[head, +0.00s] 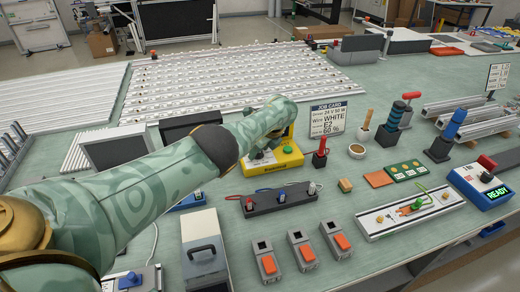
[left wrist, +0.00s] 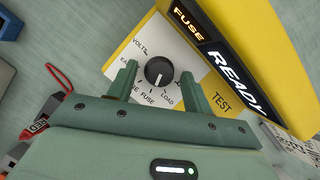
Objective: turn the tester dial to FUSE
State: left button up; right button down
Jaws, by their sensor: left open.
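The yellow tester (head: 287,160) stands mid-bench in the head view, partly hidden by my left arm. In the left wrist view its yellow casing (left wrist: 222,18) carries a display reading FUSE and READY. The black tester dial (left wrist: 159,72) sits on a white panel with labels including VOLTS, FUSE and LOAD. Its white mark points down in this view, toward the side with FUSE and LOAD; exactly which label is hard to tell. My left gripper (left wrist: 158,75) is open, with one finger on each side of the dial and visible gaps. The right gripper is not in view.
A job card (head: 328,119) stands behind the tester. Several grey boxes with orange switches (head: 303,250) line the front. A red lead (left wrist: 60,78) lies beside the tester.

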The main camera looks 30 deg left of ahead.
pick_arm(q)
jog(key=p+v, duration=1.1)
jog(key=v, duration=0.5)
jog(key=shift+p, duration=0.3)
jog(key=shift+s+d, duration=0.15)
